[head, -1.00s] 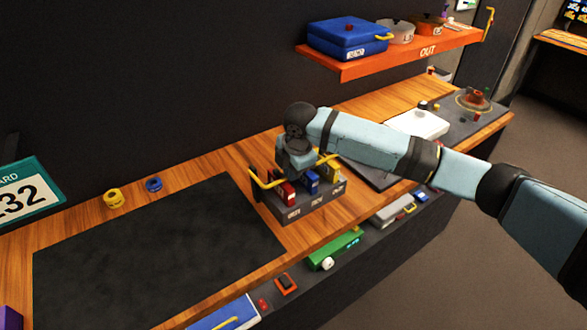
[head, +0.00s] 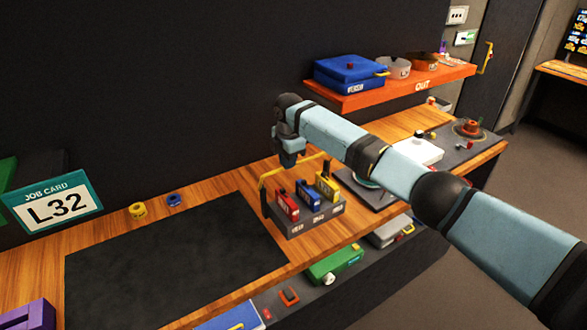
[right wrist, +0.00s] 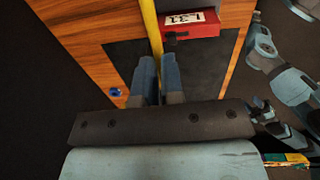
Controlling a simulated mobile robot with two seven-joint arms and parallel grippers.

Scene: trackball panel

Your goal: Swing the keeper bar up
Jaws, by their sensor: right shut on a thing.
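A red module (head: 287,205), a blue module (head: 307,195) and a yellow module (head: 326,186) sit upright in the rack (head: 312,219). My right gripper (head: 291,162) is shut on the bar's crosspiece, above and behind the modules. In the right wrist view the bar (right wrist: 150,32) runs between the fingers (right wrist: 156,70), beside a red module labelled L31 (right wrist: 192,22).
A job card (head: 57,205) reads L32. A dark mat (head: 170,265) lies clear at left, with a yellow ring (head: 138,211) and a blue ring (head: 174,200) behind it. An orange shelf (head: 400,90) holds a blue box (head: 350,74). A green unit (head: 333,267) sits below the bench front.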

